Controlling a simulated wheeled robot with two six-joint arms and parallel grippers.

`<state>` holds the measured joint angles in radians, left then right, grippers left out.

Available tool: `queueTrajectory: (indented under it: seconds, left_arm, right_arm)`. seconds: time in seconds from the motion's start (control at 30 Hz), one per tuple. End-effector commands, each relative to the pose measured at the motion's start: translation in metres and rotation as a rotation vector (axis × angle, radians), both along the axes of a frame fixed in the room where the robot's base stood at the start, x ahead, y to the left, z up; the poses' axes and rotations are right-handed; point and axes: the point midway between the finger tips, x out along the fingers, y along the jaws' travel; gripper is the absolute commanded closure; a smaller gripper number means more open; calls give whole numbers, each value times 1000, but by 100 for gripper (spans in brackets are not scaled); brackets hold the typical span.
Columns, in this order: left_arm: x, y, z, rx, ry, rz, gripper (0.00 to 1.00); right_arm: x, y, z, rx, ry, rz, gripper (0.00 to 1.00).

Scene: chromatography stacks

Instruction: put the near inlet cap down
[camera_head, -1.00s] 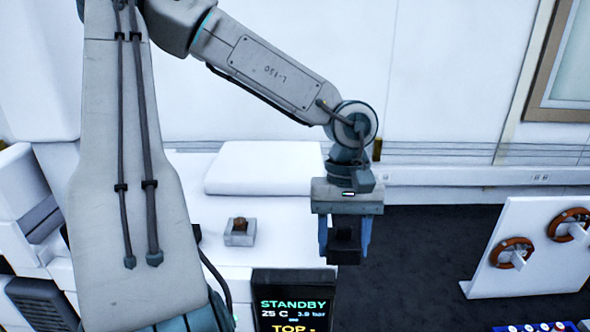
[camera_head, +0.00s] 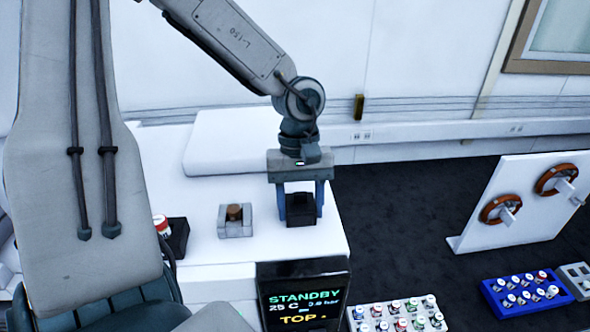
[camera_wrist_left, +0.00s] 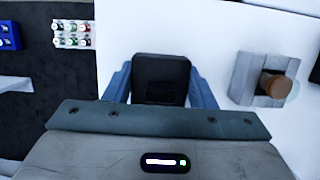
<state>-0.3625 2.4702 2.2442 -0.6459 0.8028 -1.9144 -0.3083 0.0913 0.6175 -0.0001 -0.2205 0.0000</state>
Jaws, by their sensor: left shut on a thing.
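The black inlet cap (camera_head: 301,209) is between the two blue fingers of my left gripper (camera_head: 301,204), at the right part of the white bench top. In the left wrist view, my left gripper (camera_wrist_left: 160,88) is shut on the black cap (camera_wrist_left: 160,75), with a finger on each side. I cannot tell for sure whether the cap's underside touches the bench. Beside it, to the left in the head view, is a grey square block (camera_head: 235,228) with a brown round piece on top. My right gripper is not in view.
The white bench (camera_head: 200,262) has a standby display (camera_head: 304,298) at its front. A black holder (camera_head: 176,236) stands at the left. Beyond the bench's right edge are a white vial rack (camera_head: 398,316), a blue rack (camera_head: 522,295) and a white panel with brown rings (camera_head: 525,205).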

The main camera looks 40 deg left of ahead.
Motion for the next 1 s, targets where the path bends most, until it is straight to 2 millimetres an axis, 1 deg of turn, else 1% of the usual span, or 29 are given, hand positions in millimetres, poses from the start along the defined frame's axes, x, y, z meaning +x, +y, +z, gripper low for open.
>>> queueTrajectory:
  seconds: [0.2,0.33,0.37,0.4,0.47,0.73,0.83,0.87,0.97,1.0]
  left_arm:
    - [0,0,0,-1,-1,0,71]
    - [0,0,-4,-1,-1,0,71]
    - [0,0,-3,-1,-1,0,46]
    - [0,0,-2,0,0,0,38]
    - [0,0,-2,0,0,0,28]
    - [0,0,-2,0,0,0,28]
    - [0,0,2,0,0,0,28]
    - [0,0,4,0,0,0,28]
    - [3,4,23,0,-3,2,28]
    - [5,5,32,0,-4,1,28]
  right_arm:
    - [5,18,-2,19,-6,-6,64]
    - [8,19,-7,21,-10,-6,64]
    - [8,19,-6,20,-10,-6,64]
    - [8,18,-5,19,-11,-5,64]
    - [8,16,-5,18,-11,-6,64]
    - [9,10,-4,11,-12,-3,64]
    - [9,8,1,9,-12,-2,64]
    - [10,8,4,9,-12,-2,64]
    - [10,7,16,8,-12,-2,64]
    - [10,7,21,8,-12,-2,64]
